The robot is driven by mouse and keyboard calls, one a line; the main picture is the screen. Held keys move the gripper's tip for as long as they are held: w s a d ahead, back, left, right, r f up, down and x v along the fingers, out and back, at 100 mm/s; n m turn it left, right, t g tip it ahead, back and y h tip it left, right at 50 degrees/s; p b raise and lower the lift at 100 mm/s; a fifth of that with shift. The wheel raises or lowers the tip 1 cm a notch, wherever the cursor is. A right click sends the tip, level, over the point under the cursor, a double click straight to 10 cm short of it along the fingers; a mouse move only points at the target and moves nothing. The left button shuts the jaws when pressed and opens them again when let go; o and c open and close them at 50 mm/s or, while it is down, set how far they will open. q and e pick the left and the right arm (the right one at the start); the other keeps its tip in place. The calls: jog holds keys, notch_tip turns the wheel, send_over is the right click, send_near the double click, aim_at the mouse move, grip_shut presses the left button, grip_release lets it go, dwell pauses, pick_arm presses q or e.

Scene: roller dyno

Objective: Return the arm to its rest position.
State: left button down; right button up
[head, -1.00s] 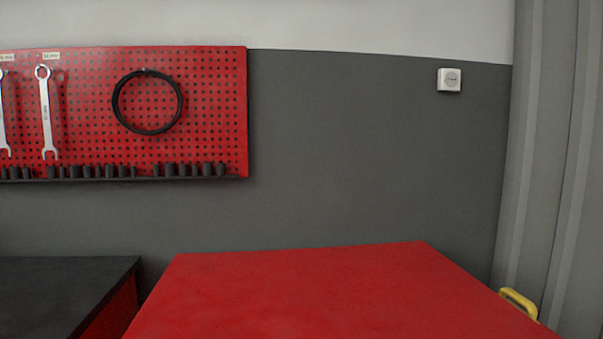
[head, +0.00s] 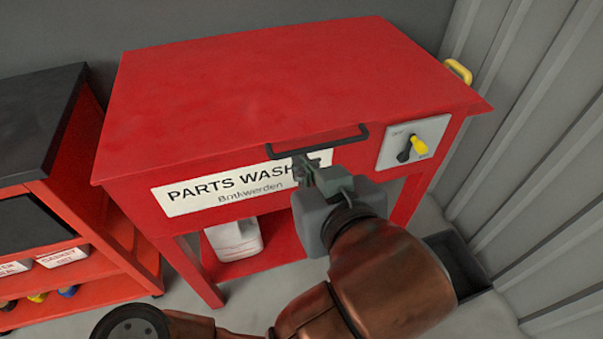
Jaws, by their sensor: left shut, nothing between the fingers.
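My left gripper (head: 300,165) is in the head view, in front of the red parts washer (head: 270,85). Its fingers are shut and empty, just below the left part of the black lid handle (head: 335,140); I cannot tell whether they touch it. The gripper covers the end of the white "PARTS WASHER" label (head: 215,190). My brown arm runs from the bottom of the view up to the gripper. The lid of the washer is down. My right gripper is not in view.
A white jug (head: 235,240) stands on the lower shelf. A red cart (head: 60,230) with a black top is at left. A corrugated wall (head: 530,150) closes the right side.

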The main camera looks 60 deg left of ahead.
pick_arm(q)
jog(key=shift+s+d+f, duration=0.1)
jog(key=shift+s+d, duration=0.1)
jog(key=shift+d, duration=0.5)
jog(key=shift+s+d+f, duration=0.1)
jog(key=shift+s+d, duration=0.05)
jog(key=shift+d, duration=0.5)
